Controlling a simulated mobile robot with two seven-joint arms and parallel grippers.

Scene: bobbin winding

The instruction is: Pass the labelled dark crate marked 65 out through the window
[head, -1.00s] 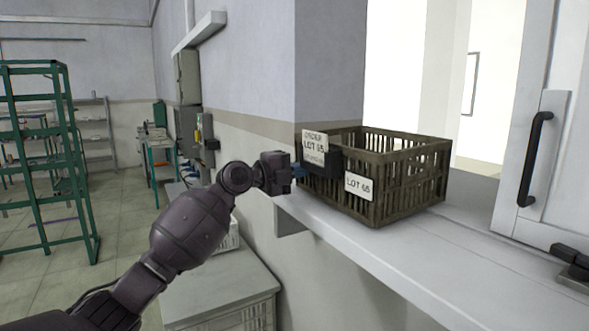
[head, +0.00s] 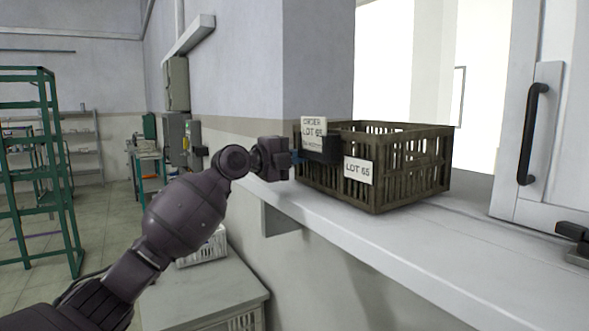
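The dark slatted crate (head: 412,172) stands upright on the white sill of the window opening, close to the wall corner. A white label reading LOT 65 (head: 358,170) is on its near side. An order card reading LOT 65 (head: 314,130) shows at its left end. My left gripper (head: 318,152) is at the crate's left end, against or just in front of the slats under the card. Its fingers are partly hidden, so I cannot tell whether they grip the crate. My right gripper is not in view.
The sill (head: 400,235) is bare in front and right of the crate. A white sliding panel with a black handle (head: 532,134) stands at the right, with a dark latch (head: 574,234) below. A grey-topped cabinet (head: 205,290) is below left. A green rack (head: 45,170) stands far left.

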